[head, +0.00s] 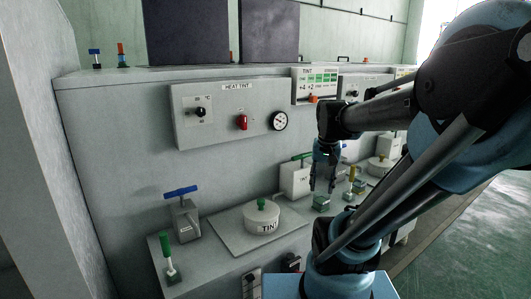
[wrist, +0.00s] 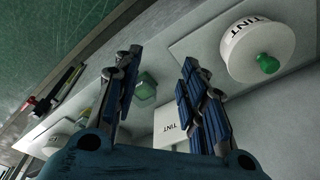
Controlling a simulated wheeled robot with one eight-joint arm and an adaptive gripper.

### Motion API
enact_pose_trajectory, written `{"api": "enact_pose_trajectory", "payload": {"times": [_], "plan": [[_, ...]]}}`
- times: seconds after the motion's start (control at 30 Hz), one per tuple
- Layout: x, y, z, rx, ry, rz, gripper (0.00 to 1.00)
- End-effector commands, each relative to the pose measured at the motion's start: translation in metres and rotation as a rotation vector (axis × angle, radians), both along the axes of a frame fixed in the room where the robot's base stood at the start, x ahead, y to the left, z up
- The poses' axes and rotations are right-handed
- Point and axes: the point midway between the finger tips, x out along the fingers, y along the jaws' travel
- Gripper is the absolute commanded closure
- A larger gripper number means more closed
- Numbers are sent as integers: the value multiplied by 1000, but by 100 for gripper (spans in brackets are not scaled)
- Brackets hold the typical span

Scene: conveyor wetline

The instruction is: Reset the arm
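My gripper (head: 326,172) hangs pointing down at the end of my bent arm, in front of the grey machine. In the wrist view, its two blue-padded fingers (wrist: 157,92) stand wide apart with nothing between the pads. It is open and empty, above the ledge. Beyond the fingers lie a small green block (wrist: 145,87) and a white box labelled TINT (wrist: 170,122), both apart from the fingers.
The grey machine's panel (head: 230,115) carries a red knob (head: 242,122) and a gauge (head: 280,121). On the ledge stand a white TINT pot (head: 262,218) with a green knob, a blue-handled valve (head: 185,215) and a green-handled lever (head: 168,255). Green floor (head: 480,240) is open at right.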

Motion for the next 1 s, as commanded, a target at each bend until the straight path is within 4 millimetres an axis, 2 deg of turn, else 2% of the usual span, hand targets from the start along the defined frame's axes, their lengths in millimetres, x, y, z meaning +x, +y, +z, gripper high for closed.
{"api": "enact_pose_trajectory", "payload": {"times": [0.2, 0.5, 0.7, 1.0], "plan": [[-38, 0, -29, -16, -21, 104, 62], [-76, 0, -69, -39, -47, 237, 62], [-87, 1, -82, -47, -54, 279, 62], [-87, 1, -83, -48, -55, 283, 62]]}}
